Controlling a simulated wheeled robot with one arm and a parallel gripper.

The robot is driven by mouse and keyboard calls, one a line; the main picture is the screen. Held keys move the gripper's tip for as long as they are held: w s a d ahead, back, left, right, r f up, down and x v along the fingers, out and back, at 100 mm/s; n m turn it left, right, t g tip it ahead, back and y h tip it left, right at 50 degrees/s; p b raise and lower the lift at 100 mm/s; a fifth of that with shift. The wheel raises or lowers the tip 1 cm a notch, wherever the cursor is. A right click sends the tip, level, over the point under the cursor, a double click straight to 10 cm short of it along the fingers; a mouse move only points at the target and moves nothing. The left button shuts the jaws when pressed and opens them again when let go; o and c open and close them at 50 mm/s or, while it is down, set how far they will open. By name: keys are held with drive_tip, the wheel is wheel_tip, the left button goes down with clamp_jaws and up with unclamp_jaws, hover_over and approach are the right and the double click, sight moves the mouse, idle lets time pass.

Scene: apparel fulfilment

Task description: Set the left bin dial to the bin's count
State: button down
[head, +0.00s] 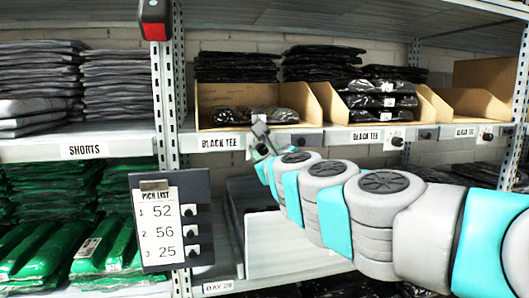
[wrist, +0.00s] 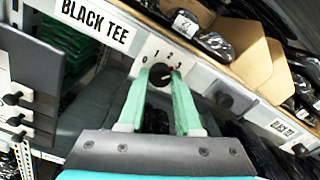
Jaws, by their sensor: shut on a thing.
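The left bin (head: 204,100) is a cardboard tray on the shelf, labelled BLACK TEE, holding dark bagged tees (head: 232,115) low inside. Its exact count is hard to tell. Below its front is the left bin dial (wrist: 160,74), a round black knob on a white plate marked 0, 1, 2, 3. My gripper (wrist: 161,78) is shut on this knob, a green finger on each side. Where the knob points is not clear. In the head view my gripper (head: 261,130) reaches the shelf edge and hides the dial.
A middle bin (head: 330,103) with stacked black tees has its own dial (head: 397,141); a right bin (head: 460,105) also has a dial (head: 487,137). A pick list board (head: 160,220) with several knobs stands left of my arm. Shorts (head: 40,85) fill the left shelf.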

drive_tip(key=n+p, duration=0.1)
drive_tip(key=n, duration=0.3)
drive_tip(key=n+p, duration=0.1)
drive_tip(key=n, duration=0.2)
drive_tip(key=shift+n, duration=0.4)
drive_tip(key=n, duration=0.3)
drive_tip(key=shift+n, duration=2.2)
drive_tip(key=c, duration=0.6)
unclamp_jaws()
